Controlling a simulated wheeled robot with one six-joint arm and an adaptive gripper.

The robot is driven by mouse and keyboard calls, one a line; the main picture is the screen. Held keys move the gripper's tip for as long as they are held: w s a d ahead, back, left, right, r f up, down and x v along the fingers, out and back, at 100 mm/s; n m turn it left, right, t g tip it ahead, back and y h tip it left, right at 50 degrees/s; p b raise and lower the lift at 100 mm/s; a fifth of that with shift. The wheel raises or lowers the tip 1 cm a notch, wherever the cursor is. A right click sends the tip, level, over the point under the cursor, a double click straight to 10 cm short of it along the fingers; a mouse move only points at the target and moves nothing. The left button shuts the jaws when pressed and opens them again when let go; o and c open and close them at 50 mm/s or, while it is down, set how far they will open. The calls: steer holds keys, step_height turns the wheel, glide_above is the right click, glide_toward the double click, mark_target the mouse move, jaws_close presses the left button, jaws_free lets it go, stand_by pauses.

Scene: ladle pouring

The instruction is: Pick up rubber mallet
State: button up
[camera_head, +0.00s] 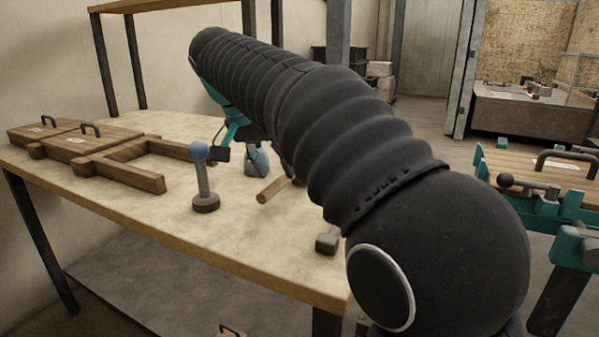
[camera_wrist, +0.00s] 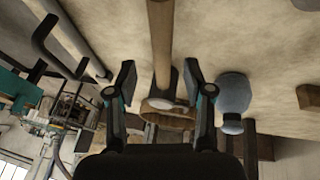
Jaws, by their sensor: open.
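A wooden handle (camera_wrist: 160,40), which looks like the rubber mallet's, runs down the wrist view between my fingers. A dark part shows at its lower end, perhaps the head, partly hidden by my gripper. The handle also shows in the head view (camera_head: 272,190), lying on the table, its far end hidden behind my arm. My gripper (camera_wrist: 160,80) is open, with one finger on each side of the handle and visible gaps to both. In the head view my gripper (camera_head: 240,154) is low over the table, partly hidden by my arm.
A grey block (camera_head: 328,240) lies near the table's front edge. Wooden frames (camera_head: 120,160) fill the table's left.

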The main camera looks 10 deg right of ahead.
mark_target(281, 177)
steer(key=shift+w+b+x, duration=0.15)
steer(key=shift+b+x, duration=0.05)
steer(key=shift+x, duration=1)
steer(key=shift+w+b+x, duration=0.15)
steer(key=shift+w+x, duration=0.05)
steer(key=shift+x, duration=0.95)
steer(key=shift+r, duration=0.15)
jaws_close()
